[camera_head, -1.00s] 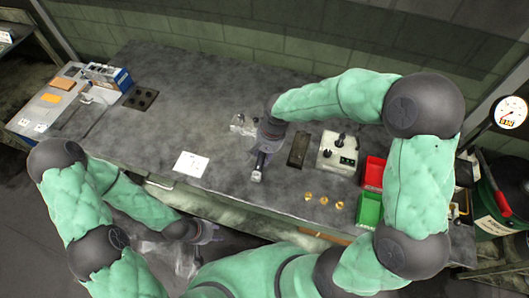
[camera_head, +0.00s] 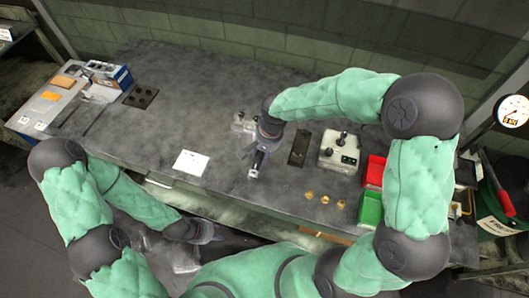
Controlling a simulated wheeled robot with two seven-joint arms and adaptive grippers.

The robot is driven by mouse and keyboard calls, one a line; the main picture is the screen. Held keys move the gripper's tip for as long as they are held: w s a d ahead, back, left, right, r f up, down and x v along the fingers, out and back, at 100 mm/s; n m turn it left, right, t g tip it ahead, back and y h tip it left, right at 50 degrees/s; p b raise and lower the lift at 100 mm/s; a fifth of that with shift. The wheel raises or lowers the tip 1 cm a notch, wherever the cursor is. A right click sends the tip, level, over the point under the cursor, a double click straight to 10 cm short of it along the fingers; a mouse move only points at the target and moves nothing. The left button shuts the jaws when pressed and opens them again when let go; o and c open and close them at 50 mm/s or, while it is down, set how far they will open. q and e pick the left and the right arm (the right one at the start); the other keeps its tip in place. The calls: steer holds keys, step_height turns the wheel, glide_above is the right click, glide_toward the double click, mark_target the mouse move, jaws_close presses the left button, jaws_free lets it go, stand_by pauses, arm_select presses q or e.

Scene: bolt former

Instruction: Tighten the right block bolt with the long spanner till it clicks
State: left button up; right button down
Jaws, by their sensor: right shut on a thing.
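My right gripper (camera_head: 262,148) reaches down over the middle of the workbench and is shut on a metal tool, which I take for the long spanner (camera_head: 256,166). Only its pale end shows below the gripper. A light metal block (camera_head: 239,121) sits on the bench just left of and behind the gripper. The gripper and wrist hide its right part, so the right bolt and whether the spanner is on it cannot be seen. My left gripper (camera_head: 210,232) hangs low in front of the bench edge, away from the block; its fingers are too small to read.
A control box (camera_head: 340,150) with knobs and a dark plate (camera_head: 299,148) stand right of the gripper. Red (camera_head: 375,171) and green (camera_head: 370,208) bins and brass pieces (camera_head: 325,199) lie further right. A white sheet (camera_head: 190,163) lies left; bench around it is clear.

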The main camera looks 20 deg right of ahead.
steer(key=shift+w+a+m+b, duration=0.4)
steer(key=shift+a+m, duration=0.1)
stand_by(0.4)
steer(key=shift+w+a, duration=0.15)
steer(key=shift+a, duration=0.1)
steer(key=shift+w+a+m+b, duration=0.2)
steer(key=shift+a+m+b, duration=0.1)
steer(key=shift+m+b, duration=0.2)
steer(key=shift+w+a, duration=0.2)
steer(key=shift+a, duration=0.05)
steer(key=shift+w+a+r+m+b, duration=0.1)
steer(key=shift+w+a+m+b, duration=0.25)
steer(key=shift+m, duration=0.15)
stand_by(0.5)
steer(key=shift+w+a, duration=0.15)
steer(key=shift+w, duration=0.05)
steer(key=shift+w+a+r+m+t+b, duration=0.1)
steer(key=shift+w+a+m+t+b, duration=0.1)
steer(key=shift+w+m+t+b, duration=0.15)
stand_by(0.4)
steer(key=shift+s+d, duration=0.3)
steer(key=shift+s, duration=0.15)
steer(key=shift+d+p, duration=0.1)
steer(key=shift+p, duration=0.2)
